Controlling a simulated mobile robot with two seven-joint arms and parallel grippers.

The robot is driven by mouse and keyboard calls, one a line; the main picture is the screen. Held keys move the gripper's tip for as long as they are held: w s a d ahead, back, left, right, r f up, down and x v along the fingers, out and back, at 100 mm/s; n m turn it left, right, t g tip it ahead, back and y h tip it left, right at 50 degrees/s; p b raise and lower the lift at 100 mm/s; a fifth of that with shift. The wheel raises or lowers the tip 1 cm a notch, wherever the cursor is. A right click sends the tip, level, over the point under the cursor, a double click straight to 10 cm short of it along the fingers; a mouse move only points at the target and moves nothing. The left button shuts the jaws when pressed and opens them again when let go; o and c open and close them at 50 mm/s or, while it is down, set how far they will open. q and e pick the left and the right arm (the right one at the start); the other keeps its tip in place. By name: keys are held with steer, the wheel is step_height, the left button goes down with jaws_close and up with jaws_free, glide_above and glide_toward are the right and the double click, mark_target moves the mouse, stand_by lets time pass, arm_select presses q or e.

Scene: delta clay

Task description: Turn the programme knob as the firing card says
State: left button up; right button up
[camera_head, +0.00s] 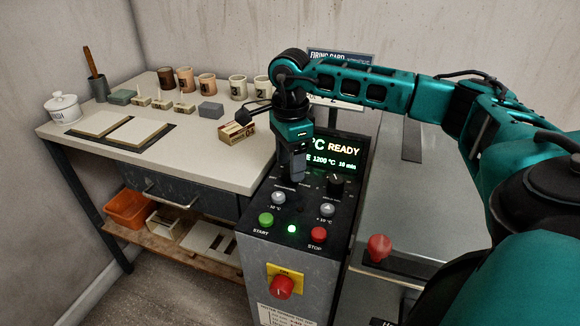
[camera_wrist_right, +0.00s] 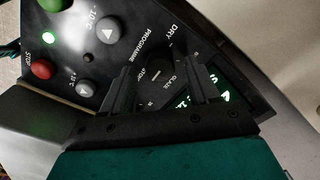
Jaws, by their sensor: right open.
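My right gripper (camera_head: 298,172) is open, pointing down over the back left of the black control panel (camera_head: 302,212). It covers the programme knob's place in the head view. In the right wrist view my open gripper (camera_wrist_right: 162,88) has its fingers apart near the PROGRAMME lettering (camera_wrist_right: 147,45), with DRY and GLAZE marks close by. My left gripper is out of view.
A second black knob (camera_head: 335,184) stands right of my gripper. The display (camera_head: 343,150) reads READY, 1200 °C, 10 min. Green START (camera_head: 266,219) and red STOP (camera_head: 318,234) buttons sit in front. A small box (camera_head: 237,132) lies on the worktable (camera_head: 228,170) at left.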

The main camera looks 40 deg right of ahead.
steer(key=shift+f, duration=0.55)
steer(key=c, duration=1)
